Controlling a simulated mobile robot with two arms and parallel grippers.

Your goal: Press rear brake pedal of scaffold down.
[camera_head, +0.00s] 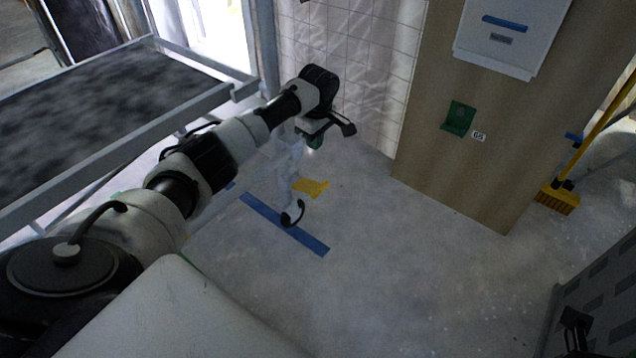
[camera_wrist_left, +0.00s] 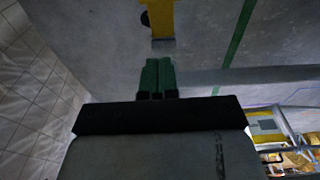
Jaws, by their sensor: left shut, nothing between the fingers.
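The scaffold (camera_head: 205,102) stands at the left in the head view, with a dark deck in a grey frame. A yellow pedal (camera_head: 312,187) sticks out near the floor beside a black-and-white caster wheel (camera_head: 292,213). My left gripper (camera_head: 316,142) is shut and empty, appearing above the pedal in the head view. In the left wrist view its green fingers (camera_wrist_left: 157,77) are together and point at the yellow pedal (camera_wrist_left: 161,20), with a visible gap between them. Part of the black wheel (camera_wrist_left: 145,18) shows beside the pedal.
Blue tape (camera_head: 285,224) lies on the floor by the wheel. A tiled wall (camera_head: 365,60) and a wooden panel (camera_head: 455,165) with a green holder (camera_head: 459,118) stand behind. A yellow broom (camera_head: 557,198) is at the right. The middle floor is clear.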

